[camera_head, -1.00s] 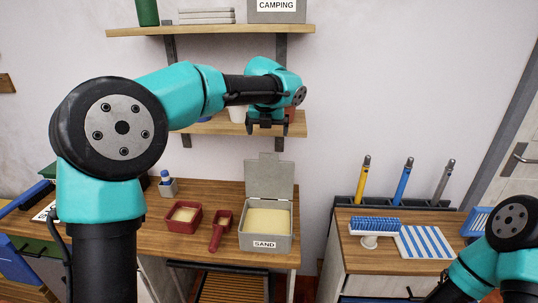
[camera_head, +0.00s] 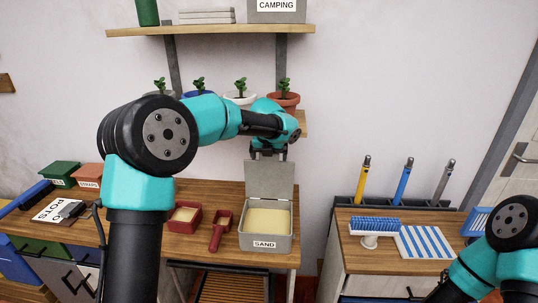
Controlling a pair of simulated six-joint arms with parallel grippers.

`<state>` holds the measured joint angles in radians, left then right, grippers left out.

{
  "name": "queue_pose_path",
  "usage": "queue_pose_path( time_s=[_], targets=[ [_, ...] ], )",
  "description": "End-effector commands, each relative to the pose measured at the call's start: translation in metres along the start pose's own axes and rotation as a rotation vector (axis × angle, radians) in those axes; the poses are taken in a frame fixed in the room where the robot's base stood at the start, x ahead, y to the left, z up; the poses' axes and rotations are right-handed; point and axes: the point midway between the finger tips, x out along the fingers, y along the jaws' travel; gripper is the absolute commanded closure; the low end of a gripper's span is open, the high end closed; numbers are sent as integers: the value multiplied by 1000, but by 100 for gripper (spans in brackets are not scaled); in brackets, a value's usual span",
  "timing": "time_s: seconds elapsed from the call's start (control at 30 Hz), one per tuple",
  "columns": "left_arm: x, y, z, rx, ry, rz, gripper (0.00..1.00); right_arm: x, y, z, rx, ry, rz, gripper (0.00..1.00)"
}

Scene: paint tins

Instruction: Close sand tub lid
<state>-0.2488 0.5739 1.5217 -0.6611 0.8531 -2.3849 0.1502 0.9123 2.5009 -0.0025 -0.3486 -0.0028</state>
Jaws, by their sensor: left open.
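The sand tub (camera_head: 265,243) is a grey box labelled SAND on the wooden bench, with pale sand inside. Its grey lid (camera_head: 269,180) stands upright at the back, hinged open. My left gripper (camera_head: 268,156) is open and hangs at the top edge of the lid; I cannot tell whether it touches it. My right gripper is out of view; only part of that arm shows at the lower right.
A red scoop (camera_head: 220,231) and a red tray (camera_head: 184,218) stand left of the tub. Potted plants, one in a terracotta pot (camera_head: 284,101), line the shelf behind my left arm. A blue brush (camera_head: 375,226) and striped cloth (camera_head: 425,242) lie on the right bench.

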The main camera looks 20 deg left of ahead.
Motion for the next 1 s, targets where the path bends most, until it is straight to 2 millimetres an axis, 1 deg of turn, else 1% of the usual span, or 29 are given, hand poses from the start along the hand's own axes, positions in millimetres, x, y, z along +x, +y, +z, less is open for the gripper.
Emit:
queue_pose_path(
  time_s=[0.13,0.17,0.83,0.87,1.0],
  targets=[
    [0,0,0,0,0,0,0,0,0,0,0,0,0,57],
    [0,0,0,0,0,0,2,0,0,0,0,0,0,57],
    [-1,0,0,0,0,0,66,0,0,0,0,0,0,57],
    [-1,0,0,0,0,0,68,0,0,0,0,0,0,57],
    [-1,-1,0,2,-2,-1,68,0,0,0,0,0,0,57]
  ],
)
